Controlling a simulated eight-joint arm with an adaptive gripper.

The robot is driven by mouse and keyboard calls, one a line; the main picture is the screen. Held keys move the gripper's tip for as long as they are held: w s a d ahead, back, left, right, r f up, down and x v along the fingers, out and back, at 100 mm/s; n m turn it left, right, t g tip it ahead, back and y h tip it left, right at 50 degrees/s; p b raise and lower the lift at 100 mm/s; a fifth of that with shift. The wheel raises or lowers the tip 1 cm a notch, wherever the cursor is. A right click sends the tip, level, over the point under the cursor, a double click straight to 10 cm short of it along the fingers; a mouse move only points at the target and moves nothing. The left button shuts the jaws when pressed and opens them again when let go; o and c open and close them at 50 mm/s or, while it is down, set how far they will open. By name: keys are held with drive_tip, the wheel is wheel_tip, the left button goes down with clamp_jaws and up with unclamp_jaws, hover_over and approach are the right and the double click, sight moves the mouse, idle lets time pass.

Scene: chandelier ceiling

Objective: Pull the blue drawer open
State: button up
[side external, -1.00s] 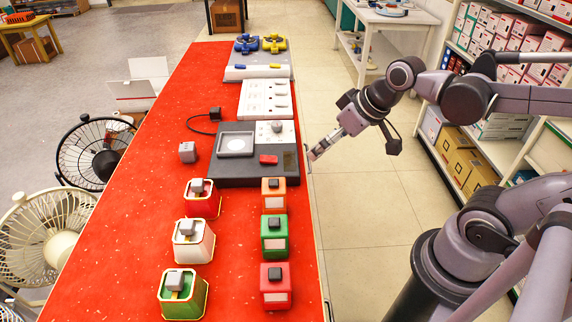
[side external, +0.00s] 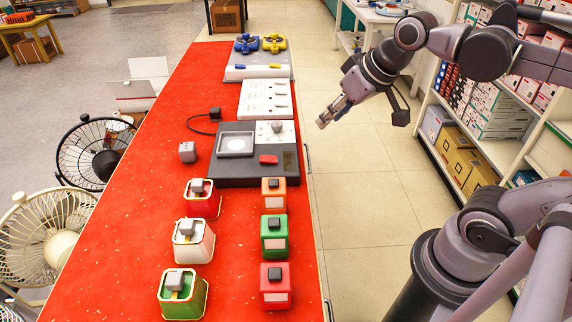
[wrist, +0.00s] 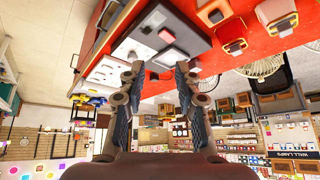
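No blue drawer front can be made out in either view; the table's right side faces away from the side camera. A thin metal handle (side external: 308,158) sticks out from the table's right edge, and another handle (side external: 327,310) shows nearer the camera. My gripper (side external: 331,117) is in the air to the right of the table, apart from the handles. In the wrist view my gripper (wrist: 159,72) has its two fingers spread, with nothing between them. The table appears there upside down beyond the fingers.
The red tabletop (side external: 130,240) carries a dark scale-like device (side external: 225,178), white panels (side external: 266,99), and several coloured boxes, including a green one (side external: 273,238). Shelves with cartons (side external: 462,165) stand at right. The floor between them is clear.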

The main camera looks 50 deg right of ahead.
drive_tip(key=w+d+r+m+g, duration=0.1)
drive_tip(key=w+d+r+m, duration=0.1)
drive_tip(key=w+d+r, duration=0.3)
drive_tip(key=m+g+y, duration=0.2)
drive_tip(key=m+g, duration=0.2)
drive_tip(key=m, duration=0.2)
hover_over(308, 154)
drive_tip(key=s, duration=0.2)
drive_tip(key=s+d+x, duration=0.1)
drive_tip(key=x, duration=0.5)
drive_tip(key=s+d+x, duration=0.1)
drive_tip(key=d+x, duration=0.1)
drive_tip(key=x, duration=0.9)
drive_tip(key=d+f+x, duration=0.1)
drive_tip(key=x, duration=1)
drive_tip(key=s+d+x, duration=0.1)
drive_tip(key=d+x, duration=0.1)
drive_tip(key=x, duration=1)
drive_tip(key=shift+s+d+f, duration=0.1)
drive_tip(key=shift+s+d, duration=0.25)
clamp_jaws()
